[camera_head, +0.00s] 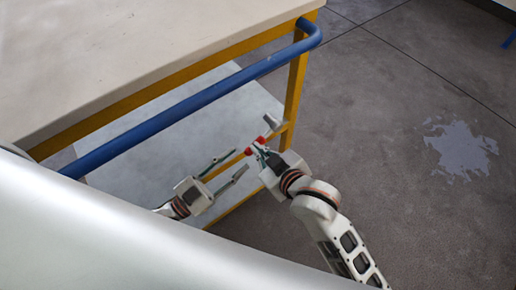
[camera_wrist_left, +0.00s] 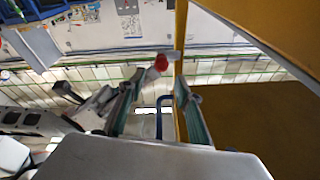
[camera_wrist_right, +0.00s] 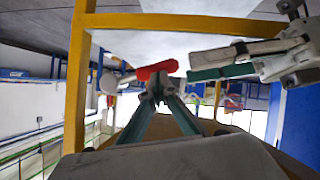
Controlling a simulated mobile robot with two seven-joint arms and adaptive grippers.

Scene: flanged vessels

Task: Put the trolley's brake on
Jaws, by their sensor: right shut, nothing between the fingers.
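The trolley has a cream top (camera_head: 130,50), a yellow frame (camera_head: 295,85) and a blue push handle (camera_head: 200,98). A red brake lever (camera_head: 261,140) shows low by the yellow frame near the corner post, partly hidden by my right gripper. My right gripper (camera_head: 255,148) is shut and empty, its tips right at the lever. In the right wrist view the red lever (camera_wrist_right: 157,70) lies just beyond the closed tips (camera_wrist_right: 158,88); I cannot tell whether they touch. My left gripper (camera_head: 228,166) is open and empty, left of the right one. The lever (camera_wrist_left: 161,62) also shows beyond its spread fingers.
A pale lower shelf (camera_head: 150,145) lies under the trolley's top. The handle and yellow rails run close above and beside both grippers. The grippers are close together. The grey floor (camera_head: 400,80) to the right is clear, with a flat pale patch (camera_head: 462,147).

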